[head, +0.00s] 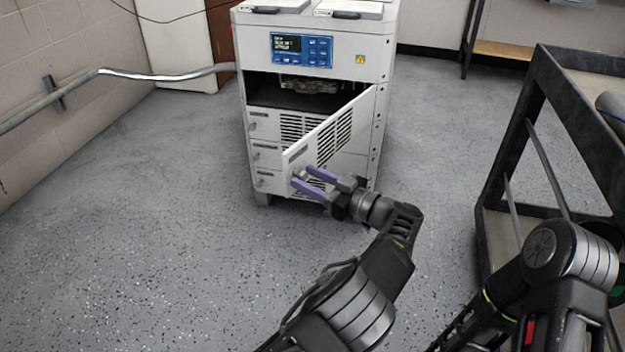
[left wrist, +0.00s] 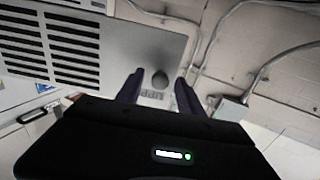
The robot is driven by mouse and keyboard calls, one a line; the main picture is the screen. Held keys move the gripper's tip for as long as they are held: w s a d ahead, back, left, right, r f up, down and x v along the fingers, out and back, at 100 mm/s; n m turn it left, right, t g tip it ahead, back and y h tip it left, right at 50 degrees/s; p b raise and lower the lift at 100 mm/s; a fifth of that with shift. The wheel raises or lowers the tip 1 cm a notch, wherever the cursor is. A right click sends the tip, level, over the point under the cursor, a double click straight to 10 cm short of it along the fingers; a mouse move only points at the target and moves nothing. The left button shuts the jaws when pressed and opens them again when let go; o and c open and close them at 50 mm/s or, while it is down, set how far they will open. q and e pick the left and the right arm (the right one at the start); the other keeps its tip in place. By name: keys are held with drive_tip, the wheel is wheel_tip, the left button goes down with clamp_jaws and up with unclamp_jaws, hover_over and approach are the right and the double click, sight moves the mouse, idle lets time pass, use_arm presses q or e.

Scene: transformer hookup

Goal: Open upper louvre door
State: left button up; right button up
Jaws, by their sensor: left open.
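The upper louvre door (head: 328,137) of the white cabinet stands partly open, swung out from its right side. The dark compartment behind it shows above its top edge. My left gripper (head: 299,175), with purple fingers, is open at the door's free left end. In the left wrist view the door (left wrist: 120,45) fills the upper left, with dark louvre slots. A dark rounded knob (left wrist: 160,79) lies between the two open fingers (left wrist: 159,78), with a gap on each side. Whether a finger touches the door is unclear. My right gripper is out of view.
The cabinet (head: 312,58) has a blue display panel (head: 302,50) above the opening and lower doors with small handles. A dark shelved cart (head: 545,100) stands at the right. A metal pipe (head: 150,75) runs along the left wall. The floor left of the cabinet is clear.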

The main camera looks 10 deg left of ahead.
use_arm(q)
drive_tip(key=v, duration=0.7)
drive_tip(key=shift+s+d+p, duration=0.2)
drive_tip(key=shift+d+p, duration=0.15)
drive_tip(key=shift+p, duration=0.05)
drive_tip(key=shift+c, duration=0.4)
